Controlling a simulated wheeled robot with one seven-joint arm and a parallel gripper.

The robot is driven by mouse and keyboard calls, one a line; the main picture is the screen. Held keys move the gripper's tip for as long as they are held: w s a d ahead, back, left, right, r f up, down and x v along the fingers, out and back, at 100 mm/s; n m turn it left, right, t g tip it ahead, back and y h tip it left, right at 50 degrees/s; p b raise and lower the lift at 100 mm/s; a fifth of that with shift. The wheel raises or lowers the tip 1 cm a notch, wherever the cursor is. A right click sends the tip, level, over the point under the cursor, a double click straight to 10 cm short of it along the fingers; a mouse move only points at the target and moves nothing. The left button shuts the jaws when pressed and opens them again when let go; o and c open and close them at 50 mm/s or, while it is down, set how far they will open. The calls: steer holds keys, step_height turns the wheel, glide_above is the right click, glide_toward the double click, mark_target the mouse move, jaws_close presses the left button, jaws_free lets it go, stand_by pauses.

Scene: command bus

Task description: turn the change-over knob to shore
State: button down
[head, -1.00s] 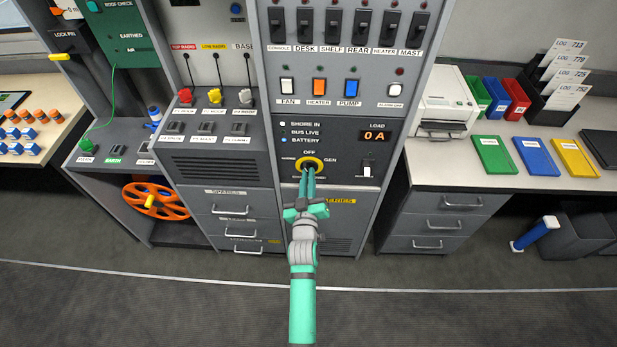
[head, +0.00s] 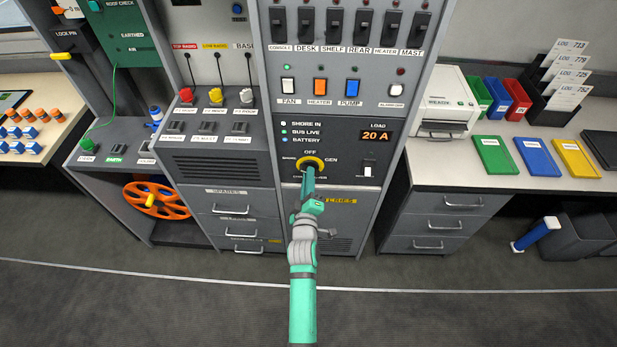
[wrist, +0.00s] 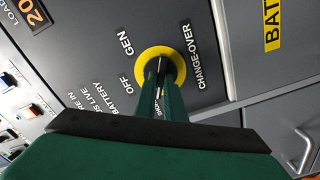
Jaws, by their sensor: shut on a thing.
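The change-over knob has a yellow ring (head: 319,162) on the grey panel in the head view. The ring also shows in the wrist view (wrist: 179,61). OFF is printed above it and GEN to its right; in the wrist view, part of a label reading "SHO" shows between my fingers. My gripper (head: 307,174) is shut on the knob's middle, with its green fingers (wrist: 162,78) reaching into the ring.
Above the knob, the load display (head: 376,136) reads 20 A. A small switch (head: 367,170) sits right of the knob. Drawers (head: 232,209) lie to the left.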

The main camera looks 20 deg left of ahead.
steer(key=shift+f, duration=0.1)
stand_by(0.3)
steer(key=c, duration=1.8)
jaws_free()
steer(key=shift+c, duration=0.2)
steer(key=shift+s, duration=0.15)
steer(key=v, duration=1)
steer(key=shift+s, duration=0.3)
steer(key=shift+d, duration=0.1)
steer(key=s+d+f+m+g+h, duration=0.1)
steer(key=s+d+m, duration=0.3)
steer(key=s, duration=0.5)
steer(key=s+d+f+m+h, duration=0.1)
steer(key=s+d+f+m, duration=0.15)
steer(key=s+d, duration=0.55)
steer(key=s+d+r+m+h, duration=0.1)
steer(key=s+r+m, duration=0.1)
steer(key=s, duration=0.3)
steer(key=s+d+r+m+h, duration=0.1)
steer(key=s+d+r+m, duration=0.1)
steer(key=s, duration=0.4)
steer(key=s+d+r+m+g+h, duration=0.1)
steer(key=s+r+m, duration=0.3)
steer(key=s, duration=0.2)
steer(key=shift+d+m, duration=0.3)
steer(key=shift+m, duration=0.05)
